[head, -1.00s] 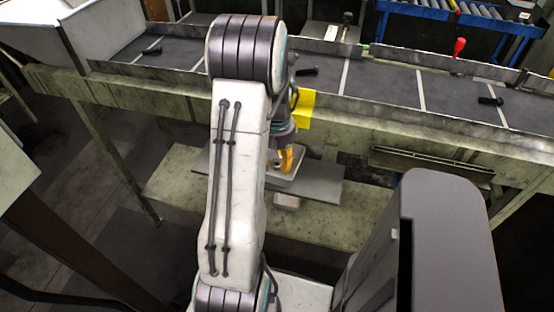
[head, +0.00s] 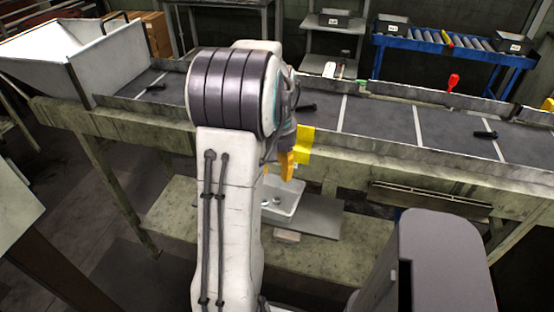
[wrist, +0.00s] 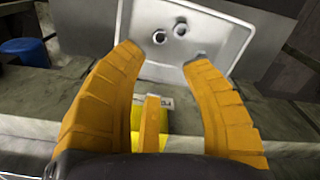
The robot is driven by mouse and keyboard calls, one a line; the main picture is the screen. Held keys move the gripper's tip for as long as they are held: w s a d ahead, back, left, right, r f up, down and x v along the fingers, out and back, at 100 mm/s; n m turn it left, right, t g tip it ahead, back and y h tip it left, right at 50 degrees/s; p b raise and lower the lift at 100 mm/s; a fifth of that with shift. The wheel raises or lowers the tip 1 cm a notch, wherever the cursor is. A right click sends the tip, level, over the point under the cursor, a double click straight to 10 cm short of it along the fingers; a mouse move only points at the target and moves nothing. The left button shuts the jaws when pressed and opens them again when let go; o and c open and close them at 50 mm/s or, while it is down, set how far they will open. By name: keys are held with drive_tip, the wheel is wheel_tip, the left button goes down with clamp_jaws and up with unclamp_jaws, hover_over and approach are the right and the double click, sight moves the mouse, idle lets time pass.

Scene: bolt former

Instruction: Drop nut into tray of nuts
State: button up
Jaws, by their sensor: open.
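A pale metal tray (head: 290,201) sits on the lower shelf below the conveyor, and fills the top of the wrist view (wrist: 222,38). Two nuts lie inside it, one nut (wrist: 159,37) and another nut (wrist: 180,29) close together. Small nuts also show in the tray in the head view (head: 277,199). My gripper (wrist: 165,57) has its yellow fingers spread, with nothing visible between them, and is above the tray's near side. In the head view my gripper (head: 287,165) is partly hidden behind my arm. A dark patch beside the right fingertip is unclear.
The tray rests on a grey plate (head: 322,217) on the concrete shelf (head: 365,240). The conveyor (head: 385,120) with scattered bolts runs above and behind. A yellow tag (head: 305,145) hangs on its front edge. A blue object (wrist: 24,50) stands left in the wrist view.

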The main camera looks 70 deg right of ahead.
wheel_tip(320, 180, up, 2)
drive_tip(key=shift+r, duration=0.2)
drive_tip(key=w+a+r+n+t+h, duration=0.1)
drive_tip(key=w+a+r+n, duration=0.2)
drive_tip(key=w+a, duration=0.55)
drive_tip(key=w+a+r+n, duration=0.2)
drive_tip(key=w+a+n, duration=0.1)
drive_tip(key=w+a, duration=0.6)
drive_tip(key=s+a+n+t, duration=0.1)
drive_tip(key=s+a+n, duration=0.1)
drive_tip(key=a, duration=0.8)
drive_tip(key=s+a+n+t+y, duration=0.1)
drive_tip(key=a+n, duration=0.4)
drive_tip(key=a, duration=0.5)
drive_tip(key=shift+s+a+f+t, duration=0.3)
drive_tip(key=shift+s+f+t, duration=0.1)
drive_tip(key=shift+f+t, duration=0.1)
